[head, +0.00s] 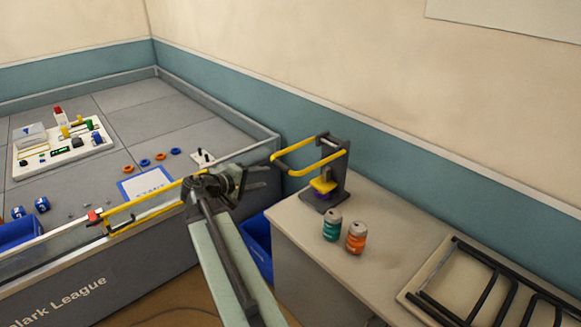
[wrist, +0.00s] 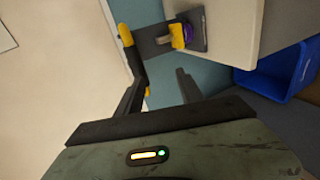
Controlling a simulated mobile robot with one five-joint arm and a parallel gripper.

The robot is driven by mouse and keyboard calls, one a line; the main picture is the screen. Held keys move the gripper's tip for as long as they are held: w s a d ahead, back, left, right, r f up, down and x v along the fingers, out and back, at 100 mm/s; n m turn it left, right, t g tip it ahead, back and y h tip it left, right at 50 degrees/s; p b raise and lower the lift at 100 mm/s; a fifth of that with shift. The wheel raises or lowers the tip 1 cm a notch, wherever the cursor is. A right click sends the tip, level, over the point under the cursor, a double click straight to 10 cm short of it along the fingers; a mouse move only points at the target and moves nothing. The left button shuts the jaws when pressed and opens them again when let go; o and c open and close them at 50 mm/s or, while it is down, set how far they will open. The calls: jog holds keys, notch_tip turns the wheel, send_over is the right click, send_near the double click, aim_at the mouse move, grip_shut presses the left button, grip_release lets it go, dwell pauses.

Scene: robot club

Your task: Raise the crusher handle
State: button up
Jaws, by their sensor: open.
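The can crusher (head: 333,180) stands on the cabinet's back left corner. It has a dark upright frame and a yellow press block (head: 323,185). Its yellow-armed handle (head: 296,149) sticks out left from the top of the frame, close to level, slightly lower at its free end. My gripper (head: 268,176) is open and empty, just left of and slightly below the handle's free end. In the wrist view, my gripper (wrist: 160,85) has its fingers apart, and the handle (wrist: 126,36) lies near the left finger. I cannot tell whether they touch.
A green can (head: 332,226) and an orange can (head: 356,237) stand on the cabinet top (head: 300,222) before the crusher. A dark rack (head: 485,285) lies at right. A blue bin (head: 258,245) sits between cabinet and arena table (head: 120,105). The wall is close behind the crusher.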

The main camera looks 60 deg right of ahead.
aim_at(279, 167)
jog(key=shift+g+h, duration=0.4)
jog(key=shift+h, duration=0.2)
jog(key=s+d+r, duration=0.2)
jog(key=d, duration=0.1)
jog(key=shift+s+r, duration=0.1)
jog(key=shift+r, duration=0.15)
jog(key=b+x, duration=0.1)
jog(key=x, duration=0.6)
jog(key=shift+d+b, duration=0.35)
jog(key=shift+s+f, duration=0.1)
grip_shut()
